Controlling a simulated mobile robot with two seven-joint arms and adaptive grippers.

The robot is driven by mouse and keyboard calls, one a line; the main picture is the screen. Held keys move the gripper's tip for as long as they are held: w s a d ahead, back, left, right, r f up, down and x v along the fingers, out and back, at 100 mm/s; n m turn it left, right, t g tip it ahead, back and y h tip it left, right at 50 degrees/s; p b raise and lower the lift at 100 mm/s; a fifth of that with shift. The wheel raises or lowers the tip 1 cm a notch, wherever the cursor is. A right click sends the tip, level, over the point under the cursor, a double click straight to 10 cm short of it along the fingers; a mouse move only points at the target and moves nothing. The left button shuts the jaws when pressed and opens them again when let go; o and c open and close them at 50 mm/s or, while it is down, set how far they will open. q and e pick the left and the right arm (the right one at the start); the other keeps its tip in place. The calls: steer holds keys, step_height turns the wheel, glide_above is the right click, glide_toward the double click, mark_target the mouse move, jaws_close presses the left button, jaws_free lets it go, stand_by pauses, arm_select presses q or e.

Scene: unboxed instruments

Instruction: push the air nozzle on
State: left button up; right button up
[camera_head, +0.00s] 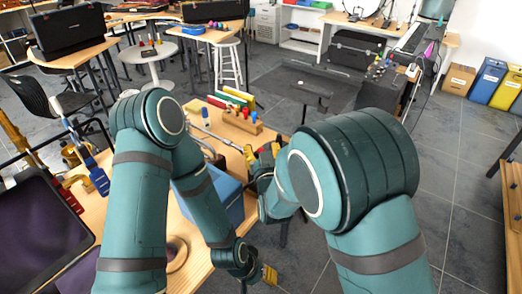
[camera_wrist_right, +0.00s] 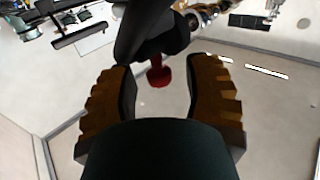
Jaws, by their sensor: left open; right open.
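No part is clearly recognisable as the air nozzle. In the right wrist view a small red knob-like piece (camera_wrist_right: 158,77) shows below a dark curved body (camera_wrist_right: 150,30), beyond and between the fingertips. I cannot tell whether this is the nozzle. My right gripper (camera_wrist_right: 162,68) is open, its ochre ridged fingers apart with no grip on the red piece. In the head view my right gripper (camera_head: 263,154) is near the table's right edge, partly hidden by its arm. My left gripper (camera_head: 268,274) is open, low beside the table's near right edge.
The wooden table (camera_head: 190,278) holds a blue box (camera_head: 228,200), partly behind my left arm. A wooden block with coloured pegs (camera_head: 243,121) and coloured book-like items (camera_head: 232,97) stand farther back. A dark screen (camera_head: 40,235) is at left. Floor right of the table is open.

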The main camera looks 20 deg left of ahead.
steer(key=shift+o, duration=0.2)
steer(key=shift+w+a, duration=0.1)
steer(key=shift+w, duration=0.05)
jaws_close()
steer(key=shift+w+a, duration=0.3)
steer(key=shift+a, duration=0.5)
steer(key=shift+w+a, duration=0.25)
steer(key=shift+a, duration=0.55)
steer(key=shift+c, duration=0.2)
jaws_free()
steer(key=shift+a, duration=0.1)
steer(key=v, duration=1.2)
